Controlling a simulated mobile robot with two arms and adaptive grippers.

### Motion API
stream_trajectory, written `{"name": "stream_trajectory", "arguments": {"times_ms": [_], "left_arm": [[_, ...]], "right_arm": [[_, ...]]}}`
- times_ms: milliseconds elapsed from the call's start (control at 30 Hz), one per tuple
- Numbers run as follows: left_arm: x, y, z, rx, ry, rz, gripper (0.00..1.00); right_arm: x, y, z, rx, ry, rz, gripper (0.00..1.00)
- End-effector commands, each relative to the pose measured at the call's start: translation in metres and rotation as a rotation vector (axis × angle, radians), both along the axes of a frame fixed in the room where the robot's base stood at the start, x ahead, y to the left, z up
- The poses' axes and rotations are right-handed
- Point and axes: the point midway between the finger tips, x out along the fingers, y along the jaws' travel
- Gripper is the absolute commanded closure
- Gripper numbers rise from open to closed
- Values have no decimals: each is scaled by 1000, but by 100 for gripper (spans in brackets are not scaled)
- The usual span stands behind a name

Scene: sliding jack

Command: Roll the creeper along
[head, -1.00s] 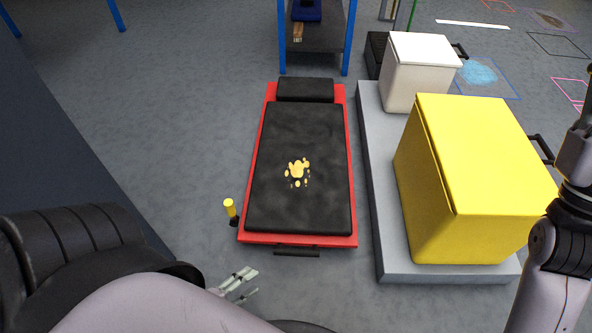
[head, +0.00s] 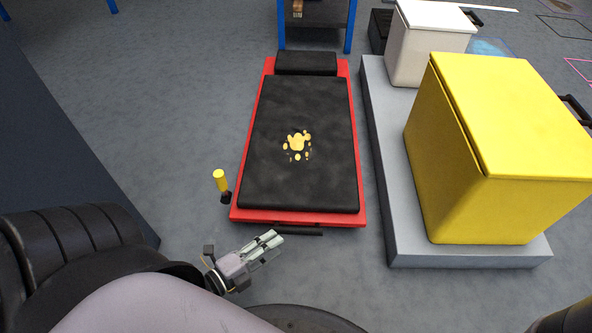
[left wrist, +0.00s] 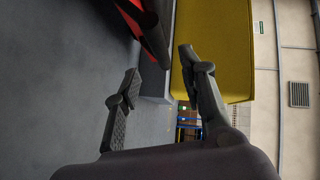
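The creeper (head: 297,185) lies on the floor in the head view, a red frame with a black pad, a black headrest (head: 306,63) and yellow stains. A black bar handle (head: 292,231) sits at its near end. My left gripper (head: 277,239) is just short of this handle, its fingers pointing toward it. In the left wrist view the fingers of my left gripper (left wrist: 160,70) are spread with nothing between them, and the red and black creeper (left wrist: 143,22) shows beyond at the top. Contact with the handle is not visible. My right gripper is not in view.
A grey platform (head: 400,250) on the right carries a yellow box (head: 510,120) and a white box (head: 430,40). A yellow-topped peg (head: 220,182) stands left of the creeper's near corner. A blue-legged shelf (head: 349,25) stands behind the creeper.

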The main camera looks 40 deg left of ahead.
Motion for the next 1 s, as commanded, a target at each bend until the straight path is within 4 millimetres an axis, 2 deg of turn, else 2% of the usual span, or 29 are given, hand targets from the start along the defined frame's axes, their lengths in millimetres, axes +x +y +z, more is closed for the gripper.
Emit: {"name": "stream_trajectory", "arguments": {"times_ms": [33,200,400,600,833,1000], "left_arm": [[12,-3,-7,0,-7,-2,62],[46,-12,-13,0,-5,-3,62],[73,-19,-17,-1,-2,-1,62],[83,-21,-16,-1,0,0,62],[84,-21,-16,-1,0,1,62],[83,-21,-16,-1,1,1,72]], "right_arm": [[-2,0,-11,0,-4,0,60],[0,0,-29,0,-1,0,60],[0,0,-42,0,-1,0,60],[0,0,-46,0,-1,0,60],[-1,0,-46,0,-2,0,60],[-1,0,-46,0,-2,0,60]]}}
